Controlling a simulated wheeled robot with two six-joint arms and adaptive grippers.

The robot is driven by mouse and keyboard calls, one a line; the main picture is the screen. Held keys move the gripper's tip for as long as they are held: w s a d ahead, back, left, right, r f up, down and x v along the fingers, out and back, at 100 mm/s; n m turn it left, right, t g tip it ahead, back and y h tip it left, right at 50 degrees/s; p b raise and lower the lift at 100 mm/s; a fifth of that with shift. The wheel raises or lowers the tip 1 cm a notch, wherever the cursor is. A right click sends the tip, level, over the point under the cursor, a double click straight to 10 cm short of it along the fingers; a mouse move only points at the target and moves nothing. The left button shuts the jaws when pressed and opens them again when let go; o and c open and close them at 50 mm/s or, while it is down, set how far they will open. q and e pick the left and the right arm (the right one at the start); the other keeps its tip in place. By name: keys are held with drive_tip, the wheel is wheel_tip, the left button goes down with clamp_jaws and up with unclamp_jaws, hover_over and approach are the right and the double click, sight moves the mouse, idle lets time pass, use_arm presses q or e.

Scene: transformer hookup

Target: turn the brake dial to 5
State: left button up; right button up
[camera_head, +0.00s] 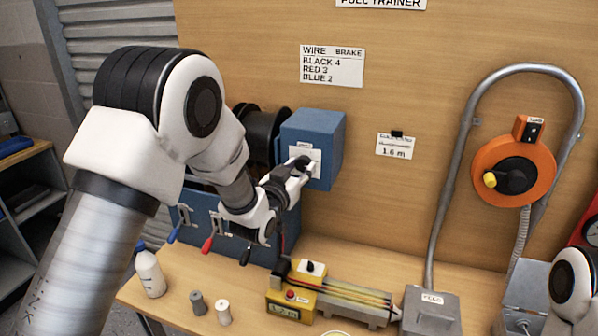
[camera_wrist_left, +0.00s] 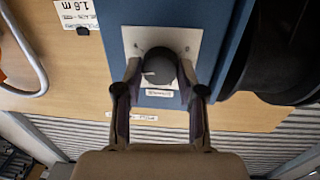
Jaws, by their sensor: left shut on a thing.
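The brake dial (camera_wrist_left: 160,66) is a dark round knob with a pale pointer mark, on a light square plate (camera_wrist_left: 190,42) on the front of a blue box (camera_head: 322,137). My left gripper (camera_wrist_left: 160,80) is shut on the dial, with one finger on each side of it. In the head view the left gripper (camera_head: 302,168) reaches the box's plate and mostly hides the dial. The pointer's number cannot be read. A wall card (camera_head: 333,66) reads "WIRE BRAKE, BLACK 4, RED 3, BLUE 2". My right gripper is not in view.
A black reel (camera_head: 262,132) sits left of the box. An orange reel (camera_head: 513,170) hangs at right beside a bent grey conduit (camera_head: 455,150). On the bench are a yellow device (camera_head: 292,300), a white bottle (camera_head: 150,272) and a grey box (camera_head: 430,310).

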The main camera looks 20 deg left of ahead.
use_arm(q)
drive_tip(key=m+b, duration=0.3)
drive_tip(key=shift+f+m, duration=0.15)
drive_tip(key=shift+m, duration=0.25)
drive_tip(key=m+b, duration=0.2)
drive_tip(key=m, duration=0.1)
drive_tip(key=shift+g+b, duration=0.3)
drive_tip(key=shift+r+m+b, duration=0.2)
drive_tip(key=shift+m+b, duration=0.4)
drive_tip(key=shift+m, duration=0.4)
drive_tip(key=shift+r, duration=0.1)
drive_tip(key=o, duration=1.2)
drive_tip(key=shift+c, duration=0.2)
drive_tip(key=shift+w, duration=0.15)
